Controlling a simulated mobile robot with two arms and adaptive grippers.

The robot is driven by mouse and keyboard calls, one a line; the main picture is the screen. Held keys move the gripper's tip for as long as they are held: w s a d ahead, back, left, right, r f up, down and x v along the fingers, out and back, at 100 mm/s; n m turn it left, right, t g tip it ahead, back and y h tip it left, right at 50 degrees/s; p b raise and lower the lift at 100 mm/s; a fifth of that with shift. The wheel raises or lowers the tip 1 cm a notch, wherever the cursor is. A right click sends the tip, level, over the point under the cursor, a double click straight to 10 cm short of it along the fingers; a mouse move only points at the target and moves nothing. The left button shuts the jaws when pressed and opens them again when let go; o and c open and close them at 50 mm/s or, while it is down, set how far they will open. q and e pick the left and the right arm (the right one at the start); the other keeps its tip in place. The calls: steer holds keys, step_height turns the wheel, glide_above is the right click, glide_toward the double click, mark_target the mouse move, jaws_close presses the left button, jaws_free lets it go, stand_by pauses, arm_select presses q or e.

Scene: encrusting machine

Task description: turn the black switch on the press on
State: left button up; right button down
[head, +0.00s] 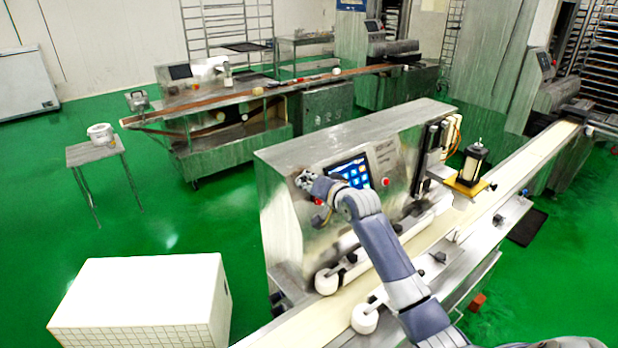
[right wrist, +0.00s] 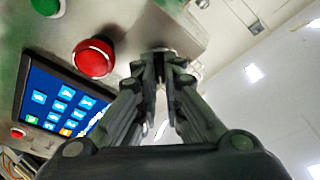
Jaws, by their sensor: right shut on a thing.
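The press is a large steel machine (head: 285,210) with a lit touch screen (head: 350,172) on its front panel. My right gripper (head: 306,181) is at the panel, left of the screen in the head view. In the right wrist view its fingers (right wrist: 162,62) are close together on the black switch, with a light metal base showing around the tips. The switch itself is almost wholly hidden between and behind the fingertips, so I cannot tell which way it is turned. My left gripper is not in view.
A red button (right wrist: 94,57) and a green button (right wrist: 47,6) stand on the panel close to my right fingers. A conveyor belt (head: 440,225) runs along the press front. A white box (head: 140,285) stands at the lower left. Green floor left of the press is mostly free.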

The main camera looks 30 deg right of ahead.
stand_by(0.5)
steer(key=c, duration=1.7)
jaws_free()
steer(key=shift+s, duration=0.1)
steer(key=v, duration=1.1)
steer(key=shift+s+r, duration=0.15)
steer(key=shift+s, duration=0.2)
